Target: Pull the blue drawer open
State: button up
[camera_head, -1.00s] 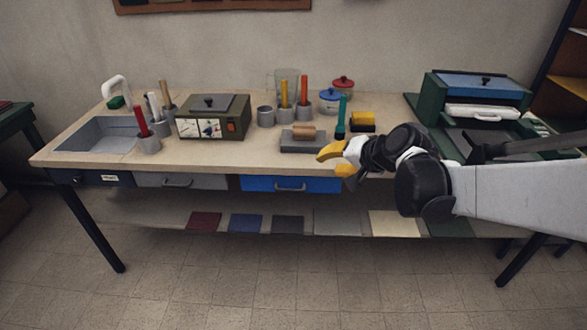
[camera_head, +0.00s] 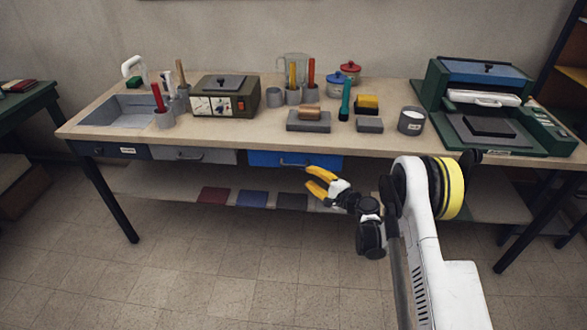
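The blue drawer (camera_head: 270,159) is under the front edge of the workbench, right of a grey drawer. Its front looks flush with the bench, and a bar handle (camera_head: 296,163) sits at its middle. My gripper (camera_head: 307,179) has yellow fingers that are spread apart with nothing between them. It is in front of and just below the right half of the blue drawer. The fingertips point left, close to the handle in the picture; I cannot tell whether they touch it.
The workbench (camera_head: 385,140) carries a sink (camera_head: 128,111), tool cups, a dark green box (camera_head: 224,97), jars and a green press (camera_head: 490,105). A grey drawer (camera_head: 222,156) is beside the blue one. Below is a shelf with coloured sheets (camera_head: 251,198). The floor in front is clear.

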aim_at(293, 166)
jog(key=b+x, duration=0.3)
jog(key=x, duration=0.7)
jog(key=shift+w, duration=0.15)
grip_shut()
